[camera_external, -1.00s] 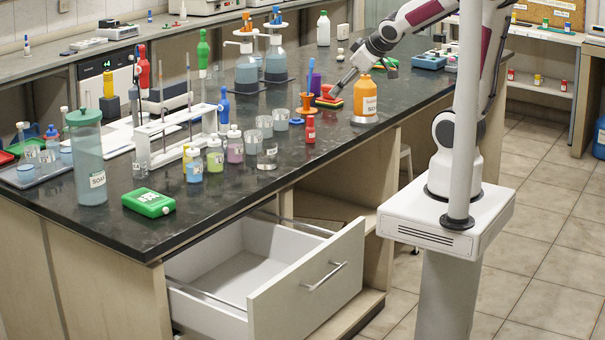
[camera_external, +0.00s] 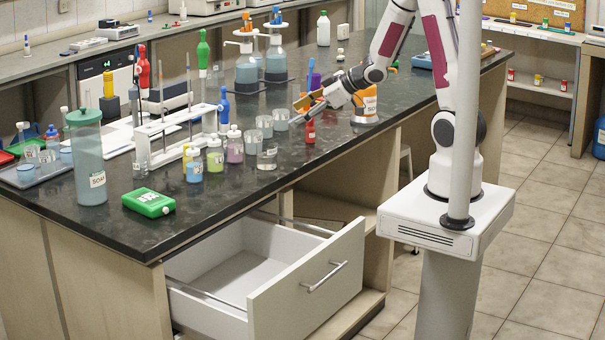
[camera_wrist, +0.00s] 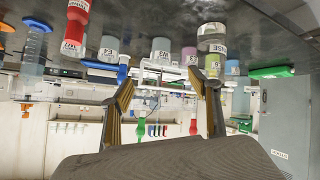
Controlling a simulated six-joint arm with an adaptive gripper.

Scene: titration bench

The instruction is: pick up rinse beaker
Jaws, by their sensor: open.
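The rinse beaker (camera_wrist: 211,38), a clear glass with a white label reading RINSE, is right of the finger gap in the upside-down wrist view. In the external view, the clear beaker (camera_external: 267,157) near the bench's front edge appears to be it; its label cannot be read there. It stands upright on the dark bench top. My gripper (camera_external: 301,110) is open and empty, low over the bench, behind and to the right of that beaker and apart from it. Its two fingers (camera_wrist: 161,80) are spread in the wrist view, with nothing between them.
A red bottle (camera_external: 310,131) stands just below my gripper. Other beakers (camera_external: 265,125) stand left of it, with small capped bottles (camera_external: 235,148) beyond.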

